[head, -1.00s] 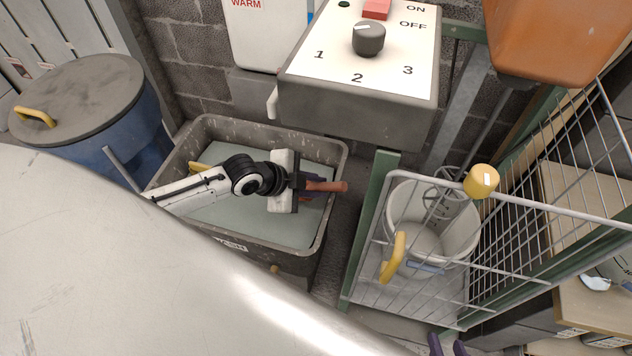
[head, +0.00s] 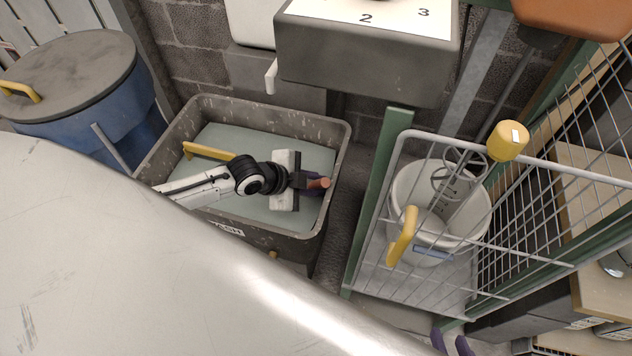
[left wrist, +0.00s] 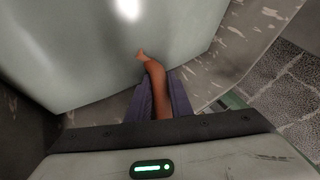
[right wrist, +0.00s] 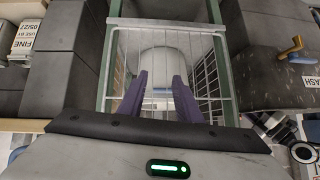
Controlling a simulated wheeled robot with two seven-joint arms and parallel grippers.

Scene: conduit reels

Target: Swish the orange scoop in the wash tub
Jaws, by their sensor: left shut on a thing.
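The grey wash tub (head: 340,150), filled with pale water (head: 225,140), stands left of centre in the head view. My left gripper (head: 312,185) is over the right part of the tub, shut on the orange scoop (head: 322,182). In the left wrist view, the scoop's orange shaft (left wrist: 157,90) runs between the purple fingers (left wrist: 160,98) towards the water. I cannot tell whether its narrow far end is under the surface. My right gripper (head: 452,344) shows at the bottom edge of the head view. In the right wrist view, its purple fingers (right wrist: 159,92) are apart and empty.
A yellow bar (head: 208,151) shows in the tub. A wire cage (head: 400,280) with a white bucket (head: 478,215) stands to the right. A grey control box (head: 365,55) overhangs behind. A blue bin with a grey lid (head: 70,75) stands at the left.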

